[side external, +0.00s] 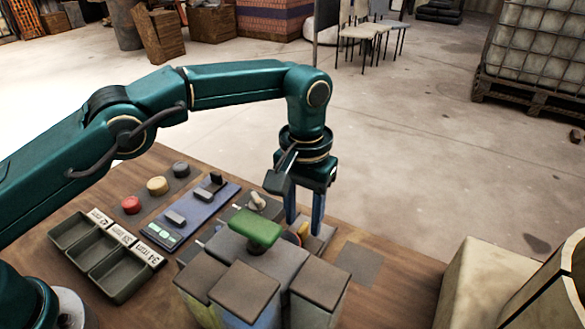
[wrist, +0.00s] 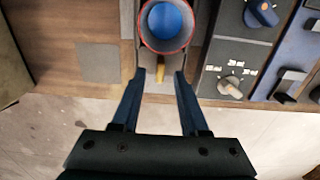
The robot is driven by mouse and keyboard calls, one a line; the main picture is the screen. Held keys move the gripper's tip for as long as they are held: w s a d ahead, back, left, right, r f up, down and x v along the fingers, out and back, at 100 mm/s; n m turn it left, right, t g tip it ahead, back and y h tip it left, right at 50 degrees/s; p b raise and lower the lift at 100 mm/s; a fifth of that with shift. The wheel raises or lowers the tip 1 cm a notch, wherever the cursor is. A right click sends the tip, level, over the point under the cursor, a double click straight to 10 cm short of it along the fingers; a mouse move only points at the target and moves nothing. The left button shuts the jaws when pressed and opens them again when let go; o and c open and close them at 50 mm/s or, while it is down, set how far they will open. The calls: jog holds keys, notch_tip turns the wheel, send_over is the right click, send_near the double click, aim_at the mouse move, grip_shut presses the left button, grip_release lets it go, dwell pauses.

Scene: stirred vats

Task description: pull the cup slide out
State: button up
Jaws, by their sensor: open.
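In the wrist view a round cup with a red rim (wrist: 143,38) and a blue inside stands in a grey slide (wrist: 128,35) at the top. A small tan-yellow handle (wrist: 160,70) sticks out below the cup. My gripper (wrist: 160,76) is open, with the handle between its fingertips and a gap on each side. In the side view my gripper (side external: 304,226) points down at the far right side of the grey machine (side external: 270,275). A yellow part (side external: 302,230) shows by its fingers. The cup is mostly hidden there.
A green handle (side external: 256,230) tops the machine. A three-bin tray (side external: 121,284), a blue switch panel (side external: 205,205) and red (side external: 131,205) and yellow (side external: 157,186) buttons lie to the left. A dark square mat (side external: 358,263) lies bare at right. The wrist view shows a dial (wrist: 230,88).

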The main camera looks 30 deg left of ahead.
jog(key=shift+r, duration=1.5)
jog(key=a+r, duration=0.7)
jog(key=a, duration=0.4)
jog(key=shift+a, duration=0.35)
